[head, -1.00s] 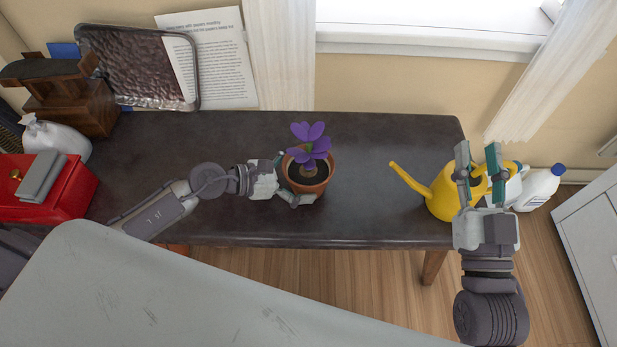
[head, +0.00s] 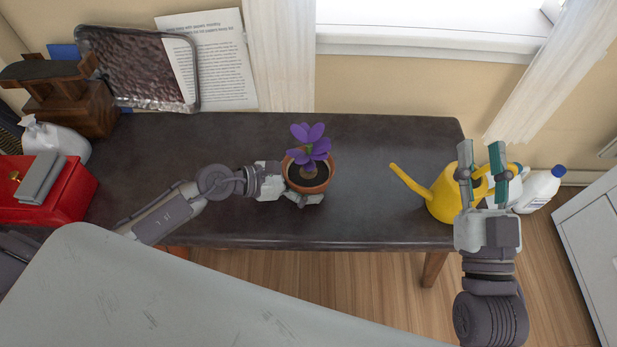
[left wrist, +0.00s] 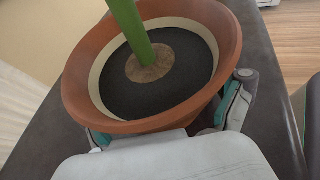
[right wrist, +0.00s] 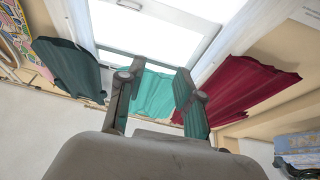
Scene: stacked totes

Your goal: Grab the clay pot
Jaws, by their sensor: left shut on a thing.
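The clay pot (head: 308,186) is terracotta, with dark soil and a purple flower (head: 309,145) on a green stem. It is upright over the middle of the dark table. My left gripper (head: 295,190) is shut on the pot, coming from its left side. In the left wrist view the pot (left wrist: 150,127) fills the middle, with a teal fingertip at each side of it; its lower part is hidden. My right gripper (head: 483,172) is open and empty, beside the yellow watering can at the table's right end. In the right wrist view its fingers (right wrist: 158,95) stand apart with nothing between them.
The dark table (head: 215,150) is clear around the pot. A yellow watering can (head: 442,197) and white bottles (head: 540,188) are at the right. A red box (head: 70,195), white sack (head: 55,140) and metal tray (head: 135,68) are at the left.

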